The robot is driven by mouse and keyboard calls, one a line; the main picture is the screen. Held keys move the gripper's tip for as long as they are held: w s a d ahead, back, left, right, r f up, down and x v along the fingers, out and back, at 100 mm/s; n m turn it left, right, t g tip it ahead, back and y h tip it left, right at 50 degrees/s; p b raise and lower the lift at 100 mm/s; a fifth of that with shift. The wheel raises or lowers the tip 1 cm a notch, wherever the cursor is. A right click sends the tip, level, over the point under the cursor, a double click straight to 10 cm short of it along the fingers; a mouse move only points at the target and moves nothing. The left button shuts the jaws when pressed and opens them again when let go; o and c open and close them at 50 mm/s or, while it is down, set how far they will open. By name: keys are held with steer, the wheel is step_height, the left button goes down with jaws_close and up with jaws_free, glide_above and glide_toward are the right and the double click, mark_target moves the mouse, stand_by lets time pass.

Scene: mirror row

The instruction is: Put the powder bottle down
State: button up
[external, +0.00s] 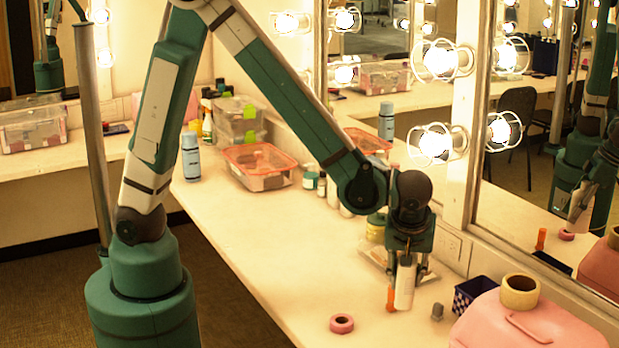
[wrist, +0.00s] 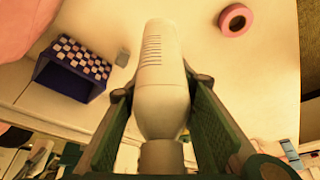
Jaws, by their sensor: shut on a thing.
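A pink tape roll (external: 342,323) lies left of the bottle. An orange tube (external: 391,299) stands just beside it. A small grey item (external: 437,311), a checkered box (external: 474,293) and a pink case (external: 515,325) are to the right. The mirror (external: 545,190) runs behind.

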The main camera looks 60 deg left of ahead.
mark_target(405, 301)
steer(key=shift+s+d, duration=0.6)
steer(key=shift+d, duration=0.2)
steer(key=shift+f, duration=0.1)
steer(key=shift+f+b, duration=0.5)
steer(key=shift+f, duration=2.55)
steer(key=shift+f+b, duration=0.35)
steer(key=shift+f, duration=1.55)
steer(key=shift+f, duration=0.1)
